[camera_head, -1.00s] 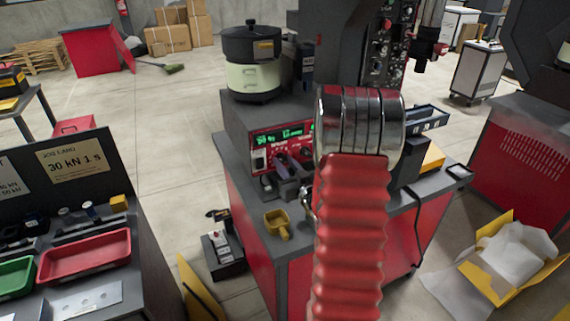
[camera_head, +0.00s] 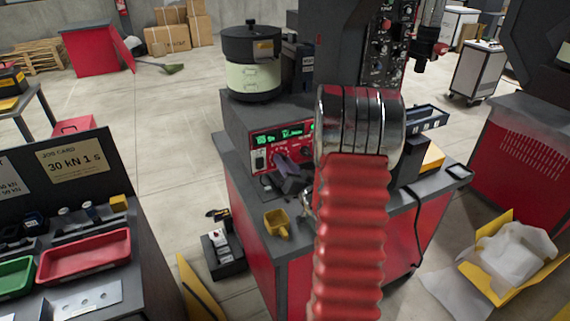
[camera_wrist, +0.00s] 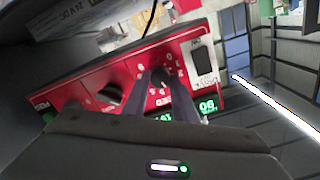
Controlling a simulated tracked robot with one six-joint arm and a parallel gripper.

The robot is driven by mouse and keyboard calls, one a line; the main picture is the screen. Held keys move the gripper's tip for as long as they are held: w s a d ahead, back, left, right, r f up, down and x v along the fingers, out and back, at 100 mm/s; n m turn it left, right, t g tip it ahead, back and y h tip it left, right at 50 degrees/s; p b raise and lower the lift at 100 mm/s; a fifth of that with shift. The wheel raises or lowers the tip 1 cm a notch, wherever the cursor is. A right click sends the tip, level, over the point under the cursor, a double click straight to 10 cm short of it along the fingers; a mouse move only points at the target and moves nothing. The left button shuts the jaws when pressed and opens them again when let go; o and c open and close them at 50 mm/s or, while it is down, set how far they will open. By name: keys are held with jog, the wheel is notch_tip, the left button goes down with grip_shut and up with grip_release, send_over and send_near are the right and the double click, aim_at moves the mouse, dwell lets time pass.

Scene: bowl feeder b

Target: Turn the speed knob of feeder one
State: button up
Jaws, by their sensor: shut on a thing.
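The feeder controller has a red front panel (camera_head: 267,139) with green lit displays, below and in front of the round feeder bowl (camera_head: 252,80). The wrist view shows the panel (camera_wrist: 88,78) tilted. There, a dark round knob (camera_wrist: 160,75) with marks around it sits between my two fingertips. My gripper (camera_wrist: 163,80) is shut on this knob. In the head view my gripper (camera_head: 280,162) is at the panel's lower middle, and the knob is hidden behind it. A second dark knob (camera_wrist: 112,94) is beside it on the panel, apart from my fingers.
A black rocker switch (camera_wrist: 203,60) is close to the held knob. A yellow scoop (camera_head: 277,224) stands on the bench edge below the panel. My red ribbed arm sleeve covers the bench's middle in the head view.

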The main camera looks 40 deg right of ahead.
jog(key=shift+d, duration=0.1)
dwell(0.3)
jog(key=o, duration=1)
jog(key=shift+o, duration=0.2)
jog(key=shift+s, duration=0.1)
jog(key=v, duration=1.3)
jog(key=shift+s+a, duration=0.2)
jog(key=shift+s, duration=0.1)
